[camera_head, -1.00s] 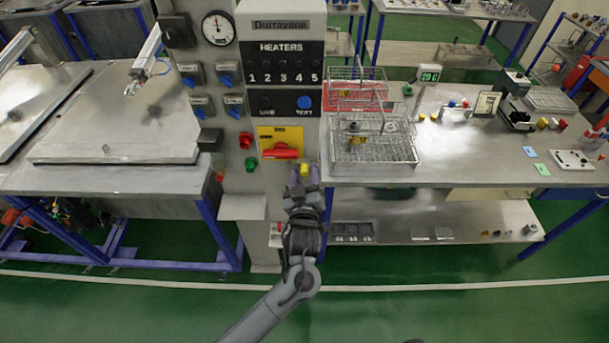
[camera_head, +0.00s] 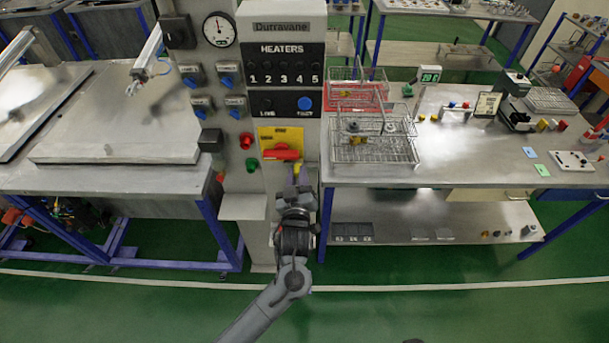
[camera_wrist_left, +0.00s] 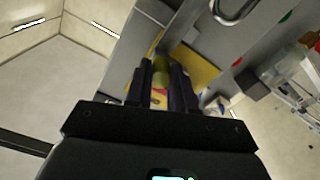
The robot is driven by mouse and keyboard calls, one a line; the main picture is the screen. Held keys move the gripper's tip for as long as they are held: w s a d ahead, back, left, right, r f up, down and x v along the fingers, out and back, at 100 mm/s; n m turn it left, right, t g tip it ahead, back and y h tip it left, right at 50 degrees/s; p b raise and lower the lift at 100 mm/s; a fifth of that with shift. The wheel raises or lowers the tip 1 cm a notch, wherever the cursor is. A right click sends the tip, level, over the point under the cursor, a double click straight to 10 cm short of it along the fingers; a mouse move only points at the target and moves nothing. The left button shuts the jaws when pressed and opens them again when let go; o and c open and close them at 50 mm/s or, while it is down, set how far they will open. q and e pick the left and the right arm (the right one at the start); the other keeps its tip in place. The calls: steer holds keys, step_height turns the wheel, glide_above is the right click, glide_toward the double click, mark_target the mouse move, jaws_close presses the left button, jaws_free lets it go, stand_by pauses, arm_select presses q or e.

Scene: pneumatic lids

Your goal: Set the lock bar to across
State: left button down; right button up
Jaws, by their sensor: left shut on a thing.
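I cannot tell for sure whether this piece is the lock bar, or which way the bar lies. The fingers and wrist hide much of it in the head view.
Wire baskets (camera_head: 375,150) stand on the steel bench (camera_head: 460,165) close to the right of the panel. A large metal lid (camera_head: 115,125) lies to the left. Switches and red and green buttons fill the panel above. The floor in front is clear.

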arm_select(q)
steer(key=shift+a, duration=0.4)
steer(key=c, duration=1.3)
jaws_free()
steer(key=shift+c, duration=0.2)
steer(key=o, duration=0.4)
steer(key=shift+a, duration=0.15)
steer(key=shift+s, duration=0.1)
